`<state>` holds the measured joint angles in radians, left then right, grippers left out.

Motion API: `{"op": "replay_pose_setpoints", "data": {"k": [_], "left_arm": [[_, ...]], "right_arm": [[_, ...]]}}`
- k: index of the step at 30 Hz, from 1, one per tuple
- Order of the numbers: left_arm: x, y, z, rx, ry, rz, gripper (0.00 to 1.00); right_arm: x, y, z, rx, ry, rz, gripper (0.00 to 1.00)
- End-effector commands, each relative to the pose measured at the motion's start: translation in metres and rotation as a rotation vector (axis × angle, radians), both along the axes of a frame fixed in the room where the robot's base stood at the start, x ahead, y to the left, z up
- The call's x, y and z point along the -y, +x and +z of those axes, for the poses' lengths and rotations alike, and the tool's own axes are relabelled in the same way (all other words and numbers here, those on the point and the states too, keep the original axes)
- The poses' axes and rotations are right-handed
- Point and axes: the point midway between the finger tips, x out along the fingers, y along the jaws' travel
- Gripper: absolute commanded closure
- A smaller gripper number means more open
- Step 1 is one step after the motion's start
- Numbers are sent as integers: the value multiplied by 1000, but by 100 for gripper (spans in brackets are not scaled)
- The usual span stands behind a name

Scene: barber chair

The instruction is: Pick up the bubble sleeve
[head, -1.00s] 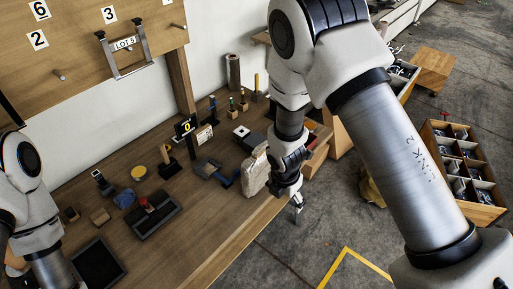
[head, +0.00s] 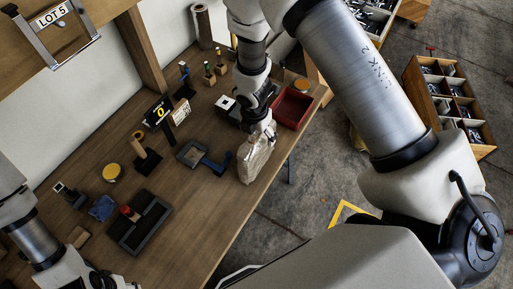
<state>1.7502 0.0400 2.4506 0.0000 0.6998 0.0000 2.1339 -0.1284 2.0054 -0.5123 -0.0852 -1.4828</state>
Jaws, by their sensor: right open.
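The bubble sleeve, which I take to be the pale, crinkled, cloudy bag (head: 256,160), stands near the front edge of the wooden workbench in the head view. My right gripper (head: 264,130) is at the sleeve's upper end, pointing down. Its fingertips are largely hidden by the sleeve and wrist, and I cannot tell whether they touch it. The right gripper is open. My left arm comes in at the lower left, away from the sleeve, and its fingers are outside the picture.
A red bin (head: 293,108) stands right of the sleeve. A numbered stand (head: 160,115) is behind. A compartment crate (head: 450,100) stands on the floor at right.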

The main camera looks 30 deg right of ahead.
Motion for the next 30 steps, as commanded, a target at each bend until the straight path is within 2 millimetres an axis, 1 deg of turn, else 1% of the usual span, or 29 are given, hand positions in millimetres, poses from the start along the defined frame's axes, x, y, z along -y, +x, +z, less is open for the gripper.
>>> {"op": "replay_pose_setpoints", "data": {"k": [1,3,5,11,12,14,15,16,26,30], "left_arm": [[0,0,-17,0,0,0,60],[0,0,-24,0,0,0,60],[0,0,-25,0,0,0,60],[0,0,-22,1,0,0,60],[0,0,-22,1,0,0,60],[0,0,-22,1,0,0,60],[0,0,-22,1,0,0,60],[0,0,-22,1,0,0,60],[0,0,-22,1,0,0,60],[0,0,-15,0,0,0,60]], "right_arm": [[1,1,-20,-2,0,-1,17],[2,2,-28,-1,0,0,17],[3,2,-30,-1,-1,0,17],[3,2,-27,-1,0,-1,17],[3,2,-27,-1,0,-1,31],[3,2,-27,-1,-1,0,52],[3,2,-27,-1,-1,0,66],[3,2,-27,-1,-1,0,73],[3,2,-26,-1,0,0,73],[3,2,-18,0,0,-1,73]]}}
